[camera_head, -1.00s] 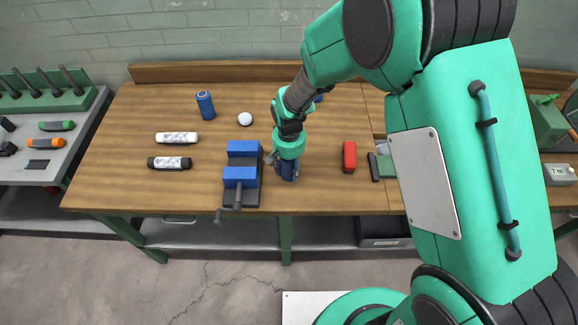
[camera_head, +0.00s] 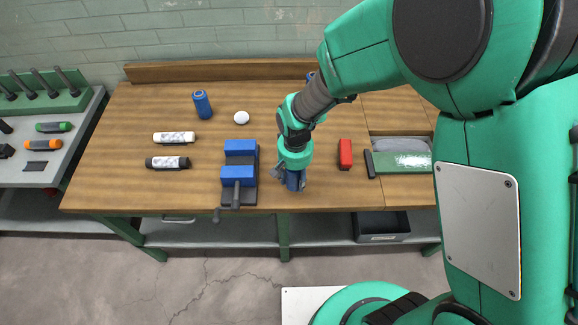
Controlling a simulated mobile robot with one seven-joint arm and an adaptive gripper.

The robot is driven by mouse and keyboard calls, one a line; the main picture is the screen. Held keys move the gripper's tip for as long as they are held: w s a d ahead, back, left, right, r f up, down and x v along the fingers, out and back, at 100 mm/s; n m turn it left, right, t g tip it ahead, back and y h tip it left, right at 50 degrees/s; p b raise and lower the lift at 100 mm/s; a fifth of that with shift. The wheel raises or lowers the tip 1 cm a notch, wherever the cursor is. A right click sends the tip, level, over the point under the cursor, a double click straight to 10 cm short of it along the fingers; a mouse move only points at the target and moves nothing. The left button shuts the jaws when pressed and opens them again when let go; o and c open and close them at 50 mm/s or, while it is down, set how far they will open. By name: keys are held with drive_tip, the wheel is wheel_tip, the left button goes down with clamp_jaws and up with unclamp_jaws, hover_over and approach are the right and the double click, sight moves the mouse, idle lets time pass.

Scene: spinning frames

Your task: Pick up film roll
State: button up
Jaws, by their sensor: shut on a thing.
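My gripper (camera_head: 292,183) points down near the front edge of the wooden workbench (camera_head: 125,186), just right of the blue vise. Its fingers are shut on a dark blue upright thing (camera_head: 294,181), apparently the film roll. The fingers and wrist hide much of it, so its full shape and whether it touches the bench cannot be told.
A blue and black vise (camera_head: 239,176) stands close left of my gripper. A red block (camera_head: 345,154) is to its right. A green-fronted box (camera_head: 402,163) sits farther right.

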drive_tip(key=s+d, duration=0.2)
drive_tip(key=s, duration=0.5)
drive_tip(key=shift+s+d+r+p, duration=0.3)
drive_tip(key=shift+s+d+r, duration=0.05)
drive_tip(key=shift+d, duration=0.05)
idle(0.6)
